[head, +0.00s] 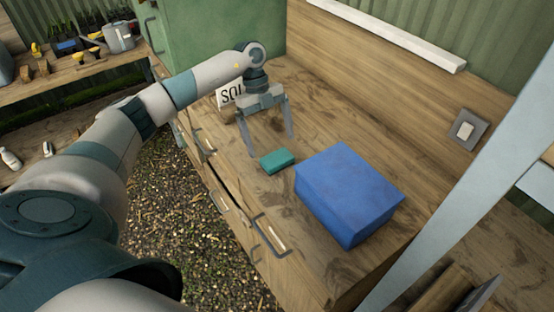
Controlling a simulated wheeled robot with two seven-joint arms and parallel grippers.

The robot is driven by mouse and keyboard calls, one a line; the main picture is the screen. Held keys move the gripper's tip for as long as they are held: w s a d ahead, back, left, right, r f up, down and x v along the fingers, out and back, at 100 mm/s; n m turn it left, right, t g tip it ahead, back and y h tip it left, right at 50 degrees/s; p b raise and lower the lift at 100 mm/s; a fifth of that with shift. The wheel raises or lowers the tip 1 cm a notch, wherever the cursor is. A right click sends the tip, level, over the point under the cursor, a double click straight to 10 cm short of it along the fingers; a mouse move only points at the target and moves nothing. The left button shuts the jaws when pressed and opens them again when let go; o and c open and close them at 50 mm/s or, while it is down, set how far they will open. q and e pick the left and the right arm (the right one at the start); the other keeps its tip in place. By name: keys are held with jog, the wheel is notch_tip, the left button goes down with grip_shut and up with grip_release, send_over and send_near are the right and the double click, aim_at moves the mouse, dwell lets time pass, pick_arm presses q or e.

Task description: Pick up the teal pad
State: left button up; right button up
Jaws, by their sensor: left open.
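The teal pad (277,161) is a small flat block lying on the wooden workbench (305,108), near its front edge. My left gripper (271,146) points down over the bench with its two fingers spread apart and nothing between them. The fingertips are at the far side of the pad, close to it; whether they touch it I cannot tell. My right gripper does not show.
A large blue box (348,190) stands on the bench just right of the pad. A white sign (230,92) with black letters is behind my gripper. A green cabinet (215,35) stands at the back. Drawer handles (270,237) stick out along the bench front.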

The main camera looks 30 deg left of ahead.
aim_at(276, 157)
pick_arm(q)
jog(key=shift+s+d+f+p, duration=0.2)
jog(key=shift+d+f+p, duration=0.35)
jog(key=shift+p, duration=0.25)
jog(key=p+x, duration=0.1)
jog(key=x, duration=0.2)
jog(key=shift+d+f+p, duration=0.15)
jog(key=shift+f+p, duration=0.15)
jog(key=shift+c, duration=0.3)
jog(key=c, duration=1.1)
